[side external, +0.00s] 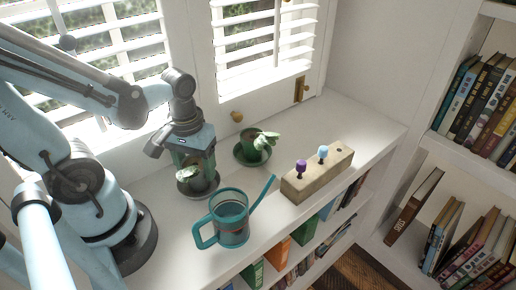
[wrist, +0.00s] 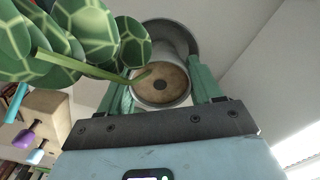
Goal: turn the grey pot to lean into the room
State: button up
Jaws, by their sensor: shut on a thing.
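The grey pot (wrist: 168,36) shows in the wrist view between the two green fingers of my gripper (wrist: 163,82). Brown soil with a dark centre fills it. A green stem with large patterned leaves (wrist: 75,40) leans out over its rim to the left of the wrist view. In the side view my gripper (side external: 195,167) points down by the window and is shut on the pot. The fingers hide most of the pot there; pale green leaves (side external: 186,174) show at its left, above a grey saucer (side external: 211,189).
A green pot (side external: 250,146) with a leaning plant stands on a green saucer (side external: 240,157) behind, to the right. A teal watering can (side external: 232,222) stands in front, its spout pointing right. A wooden block (side external: 318,177) with purple and blue knobs is farther right. Bookshelves border the ledge.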

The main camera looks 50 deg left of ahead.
jog(key=o, duration=1.3)
jog(key=shift+o, duration=0.2)
jog(key=shift+r, duration=0.1)
notch_tip(320, 180, up, 12)
jog(key=w+f+m+t, duration=0.1)
jog(key=w+m+t, duration=0.1)
jog(key=w+d+m+t, duration=0.1)
jog(key=w+m+t, duration=0.1)
jog(key=w, duration=0.1)
jog(key=w+d+f+m+t, duration=0.1)
jog(key=w+m+t, duration=0.1)
jog(key=shift+w+d+f, duration=0.2)
jog(key=shift+w+f, duration=0.1)
jog(key=shift+w, duration=0.1)
jog(key=shift+w+d+r+m+t, duration=0.15)
jog(key=shift+w+m+t, duration=0.2)
jog(key=shift+t, duration=0.25)
jog(key=shift+c, duration=0.2)
